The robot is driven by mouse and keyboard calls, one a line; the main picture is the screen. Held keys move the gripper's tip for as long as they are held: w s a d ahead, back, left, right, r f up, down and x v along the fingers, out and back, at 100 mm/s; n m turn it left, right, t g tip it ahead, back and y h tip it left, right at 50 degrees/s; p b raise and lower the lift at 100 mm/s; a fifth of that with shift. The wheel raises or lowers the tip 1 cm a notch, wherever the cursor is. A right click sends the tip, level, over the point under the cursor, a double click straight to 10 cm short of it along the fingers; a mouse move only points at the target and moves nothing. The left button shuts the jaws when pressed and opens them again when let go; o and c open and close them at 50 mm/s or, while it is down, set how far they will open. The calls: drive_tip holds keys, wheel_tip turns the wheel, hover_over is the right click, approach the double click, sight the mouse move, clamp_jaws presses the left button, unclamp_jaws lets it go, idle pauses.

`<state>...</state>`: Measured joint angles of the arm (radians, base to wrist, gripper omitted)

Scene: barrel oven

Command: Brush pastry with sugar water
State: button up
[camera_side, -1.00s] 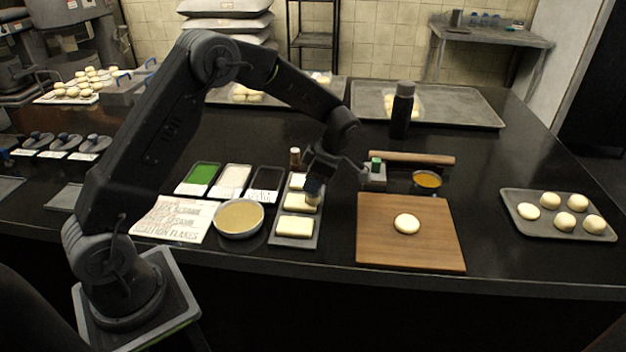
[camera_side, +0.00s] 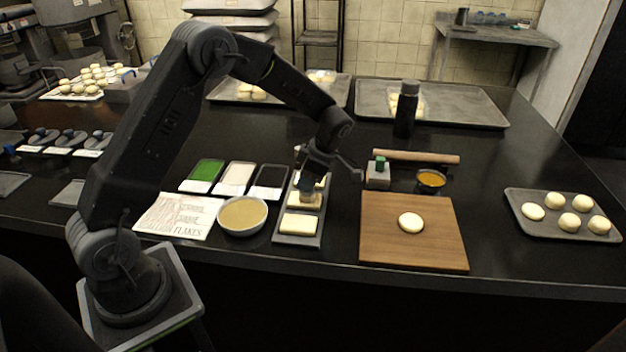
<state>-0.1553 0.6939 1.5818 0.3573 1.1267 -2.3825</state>
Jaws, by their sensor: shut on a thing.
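My gripper (camera_side: 316,166) is shut on a brush (camera_side: 306,189), mostly hidden by the jaws. The brush's lower end is over the middle pastry on a narrow grey tray (camera_side: 283,239). I cannot tell whether it touches. The tray holds pale rectangular pastries in a row. The front pastry (camera_side: 299,224) is in clear view, the middle pastry (camera_side: 304,203) is partly covered by the brush, and the back one is mostly hidden by my gripper. A bowl of tan liquid (camera_side: 242,214) stands left of the tray. A small bowl of amber liquid (camera_side: 431,180) stands at the right.
Green, white and dark containers (camera_side: 237,178) sit behind the tan bowl. A printed sheet (camera_side: 178,216) lies left. A wooden board (camera_side: 413,247) with one dough round is right, with a rolling pin (camera_side: 416,157) and dark bottle (camera_side: 405,108) behind. A dough tray (camera_side: 564,215) is far right.

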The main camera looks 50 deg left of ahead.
drive_tip(key=shift+s+a, duration=1.3)
drive_tip(key=shift+s, duration=0.05)
drive_tip(key=shift+w+d, duration=1.15)
drive_tip(key=shift+w+d, duration=1.05)
drive_tip(key=shift+s+a, duration=2.2)
drive_tip(key=shift+w+d, duration=1.3)
drive_tip(key=shift+d, duration=0.05)
drive_tip(key=shift+w+d, duration=0.9)
drive_tip(key=shift+s+a, duration=0.1)
drive_tip(key=shift+a, duration=0.05)
